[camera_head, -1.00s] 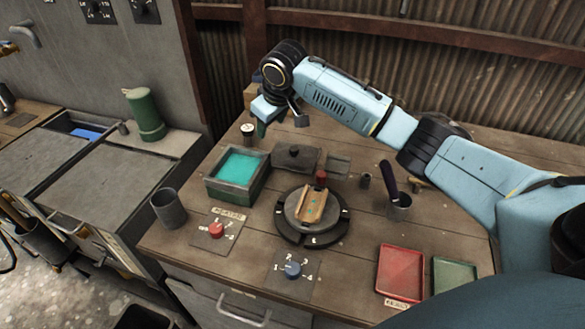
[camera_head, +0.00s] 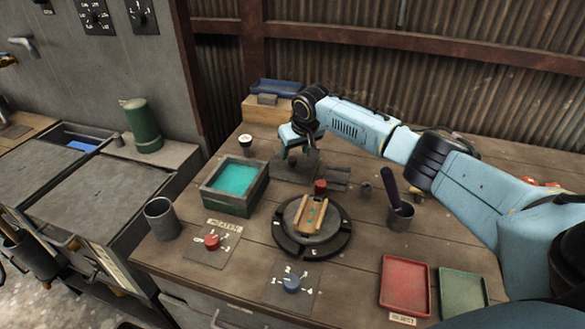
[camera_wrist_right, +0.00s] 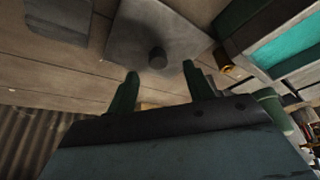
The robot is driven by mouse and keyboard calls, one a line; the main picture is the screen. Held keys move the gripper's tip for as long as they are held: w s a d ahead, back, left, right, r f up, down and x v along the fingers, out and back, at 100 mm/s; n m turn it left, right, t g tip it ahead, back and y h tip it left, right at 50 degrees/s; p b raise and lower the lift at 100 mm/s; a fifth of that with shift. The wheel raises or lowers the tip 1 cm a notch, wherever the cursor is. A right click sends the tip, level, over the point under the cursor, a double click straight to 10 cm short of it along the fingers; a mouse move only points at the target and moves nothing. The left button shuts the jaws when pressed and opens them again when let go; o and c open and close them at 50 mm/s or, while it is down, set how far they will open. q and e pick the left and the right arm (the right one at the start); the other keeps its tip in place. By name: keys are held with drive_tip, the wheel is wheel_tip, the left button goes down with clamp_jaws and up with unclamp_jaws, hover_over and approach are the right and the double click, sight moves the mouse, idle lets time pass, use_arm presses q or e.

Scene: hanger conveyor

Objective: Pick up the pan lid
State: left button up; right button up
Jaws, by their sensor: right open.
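The pan lid is a dark, flat, square plate with a small round knob in its middle. In the right wrist view the pan lid (camera_wrist_right: 180,32) lies on the wooden table, with its knob (camera_wrist_right: 157,58) between and just beyond the two green fingertips. In the head view the lid (camera_head: 290,174) is partly hidden under my right gripper (camera_head: 298,153). My right gripper, seen also in the wrist view (camera_wrist_right: 160,76), is open, empty and above the lid. My left gripper is not in view.
A square pan of turquoise liquid (camera_head: 260,190) stands left of the lid. A round turntable (camera_head: 283,240) with a wooden piece (camera_head: 311,214) is in front. A small flat plate (camera_head: 338,177) lies to the lid's right. A cup with a dark handle (camera_head: 400,217) stands farther right.

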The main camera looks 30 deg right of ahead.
sight(293, 159)
drive_tip(key=shift+d+b+x, duration=0.2)
drive_tip(key=shift+b+x, duration=0.3)
drive_tip(key=shift+x, duration=1.85)
drive_tip(key=shift+w, duration=0.15)
drive_tip(key=shift+r, duration=0.1)
drive_tip(key=c, duration=1)
